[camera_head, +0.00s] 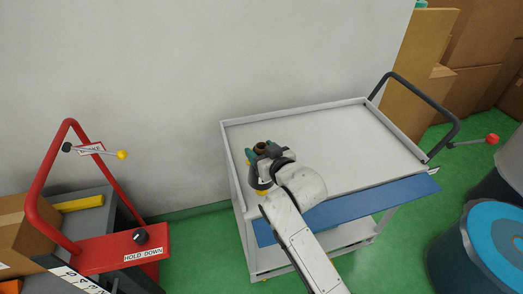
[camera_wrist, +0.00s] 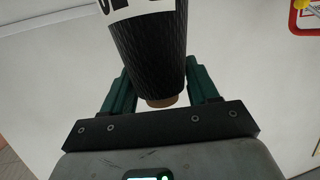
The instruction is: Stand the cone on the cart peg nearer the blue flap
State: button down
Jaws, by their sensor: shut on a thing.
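The cone (camera_wrist: 148,55) is dark and ribbed, with a white label and a tan narrow end, in the wrist view. It sits between the green fingers of my gripper (camera_wrist: 160,84), which is shut on it. In the head view my gripper (camera_head: 260,158) is over the left part of the white cart (camera_head: 335,140), and a brown end of the cone (camera_head: 261,147) shows there. The blue flap (camera_head: 370,206) runs along the cart's near side, partly behind my arm. I cannot make out any cart peg. I cannot tell the cone's height above the cart top.
A red frame (camera_head: 120,250) with a "HOLD DOWN" label stands at the left. The cart's dark handle (camera_head: 425,100) is at its right end. Cardboard boxes (camera_head: 478,45) stand at the back right, and a blue-topped bin (camera_head: 500,235) at the right. The wall is close behind the cart.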

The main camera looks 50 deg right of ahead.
jog(key=shift+f+b, duration=1.3)
jog(key=shift+f, duration=0.6)
jog(key=shift+f+b, duration=0.3)
jog(key=shift+f, duration=0.15)
jog(key=shift+c, duration=1)
grip_release()
jog(key=shift+f, duration=0.1)
jog(key=v, duration=1.1)
jog(key=shift+b, duration=0.45)
jog(key=shift+w, duration=0.1)
